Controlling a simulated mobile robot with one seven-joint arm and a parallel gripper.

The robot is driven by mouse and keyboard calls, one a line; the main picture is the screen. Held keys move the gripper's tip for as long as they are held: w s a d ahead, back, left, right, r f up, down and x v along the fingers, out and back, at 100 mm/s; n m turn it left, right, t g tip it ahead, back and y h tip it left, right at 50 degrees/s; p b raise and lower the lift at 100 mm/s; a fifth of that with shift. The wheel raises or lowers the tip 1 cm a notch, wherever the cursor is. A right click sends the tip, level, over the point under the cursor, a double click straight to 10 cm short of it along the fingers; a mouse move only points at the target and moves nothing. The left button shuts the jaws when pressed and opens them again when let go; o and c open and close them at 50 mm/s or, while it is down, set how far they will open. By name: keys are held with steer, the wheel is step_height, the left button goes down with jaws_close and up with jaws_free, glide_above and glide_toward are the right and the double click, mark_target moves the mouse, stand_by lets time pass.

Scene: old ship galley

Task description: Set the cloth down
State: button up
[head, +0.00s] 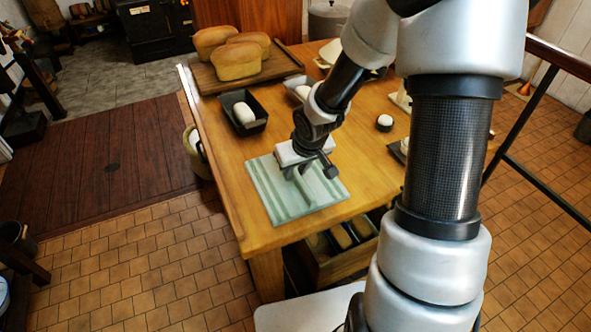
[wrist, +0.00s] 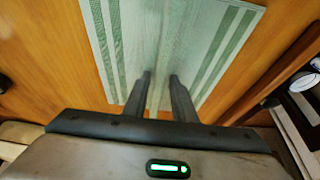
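The cloth (head: 270,190) is pale green with darker green stripes. It lies spread out near the corner of the wooden table, with a raised fold in its middle; it also shows in the wrist view (wrist: 215,45). My gripper (head: 303,183) points down over the middle of the cloth. In the wrist view its two dark fingers (wrist: 160,75) stand a small gap apart, one on each side of the pale fold. The fingertips are partly hidden in the head view, and I cannot tell whether the whole cloth touches the table.
On the wooden table (head: 225,165), a dark loaf tin (head: 237,122) with pale dough stands behind the cloth. Several bread loaves lie on a board (head: 285,65) at the far end. A small round item (head: 384,122) stands to the right.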

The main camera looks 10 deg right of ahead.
steer(key=shift+o, duration=0.2)
steer(key=shift+r, duration=0.15)
steer(key=shift+r+p, duration=0.3)
steer(key=shift+p, duration=0.05)
steer(key=p+v, duration=0.6)
steer(key=v, duration=0.5)
steer(key=shift+s+r, duration=0.15)
steer(key=shift+r, duration=0.15)
steer(key=shift+d, duration=0.15)
